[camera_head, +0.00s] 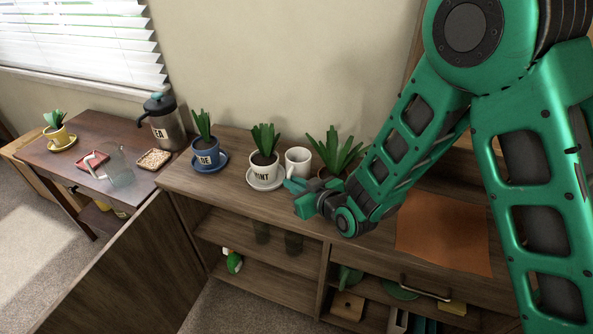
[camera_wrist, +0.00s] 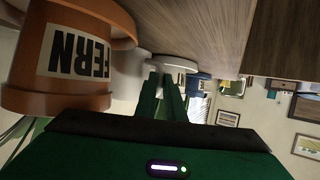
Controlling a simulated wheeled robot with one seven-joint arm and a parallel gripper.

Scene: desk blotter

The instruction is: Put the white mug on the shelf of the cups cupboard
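The white mug (camera_head: 298,160) stands upright on the wooden cabinet top, between the MINT pot (camera_head: 264,165) and a fern pot. In the wrist view a white surface (camera_wrist: 128,86), apparently the mug, shows behind and left of the fingers. My gripper (camera_head: 294,185) is just in front of the mug in the head view, low over the cabinet top. In the wrist view its two fingers (camera_wrist: 162,88) stand apart with a narrow gap and nothing clearly between them.
The orange FERN pot (camera_wrist: 75,55) is close beside my gripper. A blue pot (camera_head: 205,152) stands further left. An orange mat (camera_head: 443,232) lies right. A large wooden panel (camera_head: 120,270) juts out in front at left. A side table (camera_head: 110,130) holds a kettle-like pot (camera_head: 164,125).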

